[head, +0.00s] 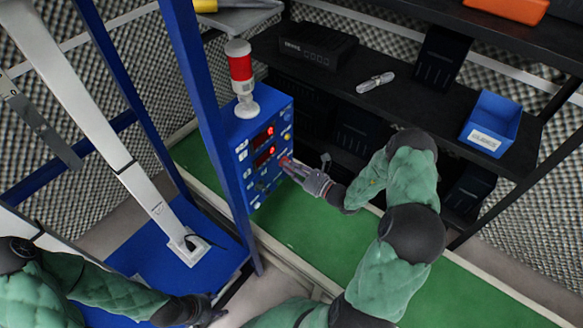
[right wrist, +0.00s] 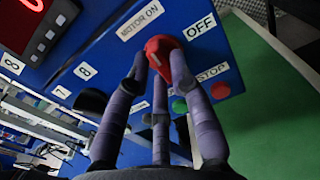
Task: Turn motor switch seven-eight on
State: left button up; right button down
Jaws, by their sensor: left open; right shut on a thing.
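The motor switch is a red knob (right wrist: 160,45) on the blue control panel (right wrist: 235,62). In the right wrist view it sits between a "MOTOR ON" label (right wrist: 140,20) on the left and an "OFF" label (right wrist: 200,27) on the right. My right gripper (right wrist: 160,62) is shut on the red knob, its fingers around it. In the head view, the right gripper (head: 291,166) reaches the panel's front from the right and partly hides the knob. I cannot tell which label the knob points to. My left gripper (head: 203,309) is open and empty at the bottom edge, away from the panel.
A red-and-white signal lamp (head: 241,75) stands on the control box. Near the knob are a red button (right wrist: 220,91), a green button (right wrist: 180,106) and a black knob (right wrist: 91,100). A dark shelf (head: 385,100) with a blue bin (head: 492,122) stands behind the green surface (head: 330,240).

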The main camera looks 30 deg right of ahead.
jog(key=shift+n, duration=0.4)
jog(key=c, duration=1.1)
grip_release()
jog(key=v, duration=1.2)
jog(key=shift+a+f, duration=0.1)
jog(key=shift+a, duration=0.05)
